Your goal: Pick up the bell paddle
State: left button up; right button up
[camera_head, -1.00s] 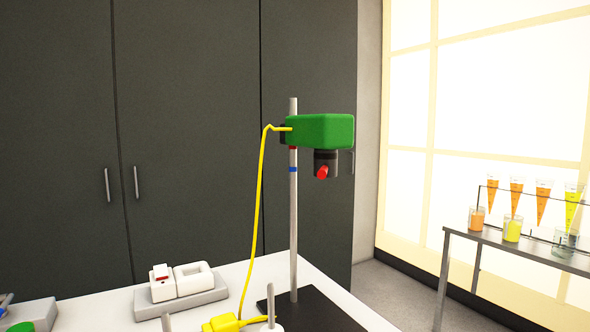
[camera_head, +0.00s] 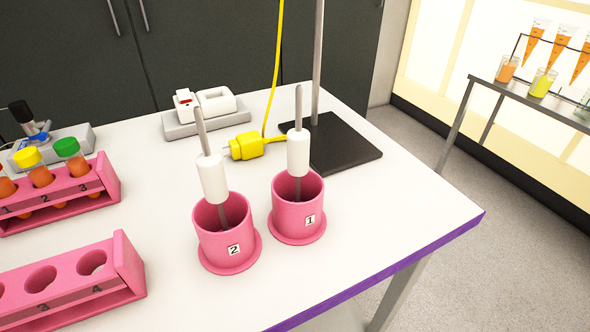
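Two rod-shaped tools with white grips stand in pink round holders. One tool (camera_head: 212,180) leans a little in the pink holder marked 2 (camera_head: 221,250). The other tool (camera_head: 298,154) stands nearly upright in the pink holder marked 1 (camera_head: 295,228), to the right and slightly farther back. Their lower ends are hidden inside the holders, so I cannot tell which one is the bell paddle. Neither of my grippers is in view.
Pink racks stand at the left; the rear rack (camera_head: 100,180) holds capped tubes. A yellow plug (camera_head: 246,147) and a black stand base (camera_head: 340,145) lie behind the holders. The purple-edged white table (camera_head: 390,205) is clear at right.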

aim_at(297, 138)
jog(key=i+l+u, duration=0.2)
jog(key=l+u, duration=0.15)
jog(key=l, duration=0.45)
jog(key=i+l+u, duration=0.1)
jog(key=l+u, duration=0.2)
jog(key=l, duration=0.55)
jog(key=l+u, duration=0.35)
jog(key=l, duration=0.55)
